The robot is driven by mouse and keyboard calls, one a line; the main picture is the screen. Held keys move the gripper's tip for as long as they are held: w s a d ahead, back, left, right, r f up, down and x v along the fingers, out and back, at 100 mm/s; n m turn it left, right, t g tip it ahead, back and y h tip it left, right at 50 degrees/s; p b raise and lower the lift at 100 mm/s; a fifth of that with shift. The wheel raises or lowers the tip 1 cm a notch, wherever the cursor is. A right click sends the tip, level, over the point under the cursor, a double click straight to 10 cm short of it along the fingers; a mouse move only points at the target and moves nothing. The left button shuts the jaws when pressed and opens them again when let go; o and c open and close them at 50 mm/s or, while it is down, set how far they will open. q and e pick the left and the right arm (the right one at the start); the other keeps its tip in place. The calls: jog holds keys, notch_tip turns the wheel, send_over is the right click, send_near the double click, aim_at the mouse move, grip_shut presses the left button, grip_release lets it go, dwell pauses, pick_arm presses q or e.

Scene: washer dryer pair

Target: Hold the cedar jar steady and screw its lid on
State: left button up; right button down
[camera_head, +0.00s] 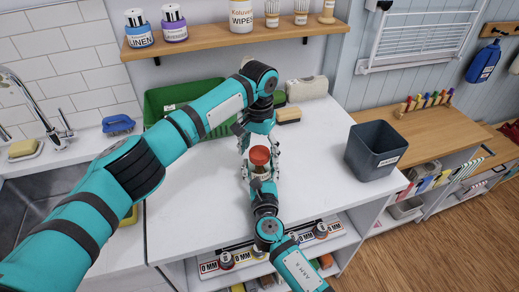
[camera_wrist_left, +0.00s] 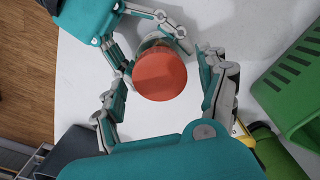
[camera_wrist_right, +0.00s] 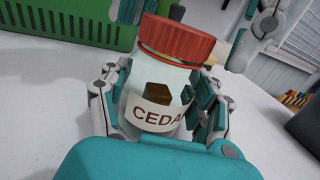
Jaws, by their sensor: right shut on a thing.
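The cedar jar is clear with a white label reading "CEDA" (camera_wrist_right: 155,110) and a brown piece inside. It stands upright on the white worktop (camera_head: 190,215). Its red lid (camera_wrist_right: 178,38) sits on the mouth; I cannot tell how tightly. The lid also shows in the head view (camera_head: 260,155) and left wrist view (camera_wrist_left: 160,76). My right gripper (camera_wrist_right: 155,92) is shut around the jar body from the front. My left gripper (camera_wrist_left: 165,85) is above, its open fingers on either side of the lid with gaps between.
A green basket (camera_head: 165,100) stands behind to the left. A dark grey bin (camera_head: 375,150) stands at the worktop's right edge. A brush (camera_head: 288,115) lies at the back. A wooden shelf (camera_head: 235,38) with jars hangs above. The worktop's left part is clear.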

pick_arm(q)
notch_tip(320, 180, up, 12)
dwell(0.7)
pick_arm(e)
jog(key=shift+c, duration=0.9)
grip_release()
jog(key=s, duration=0.8)
jog(key=s+d, duration=0.1)
jog(key=s, duration=0.3)
jog(key=shift+d, duration=0.1)
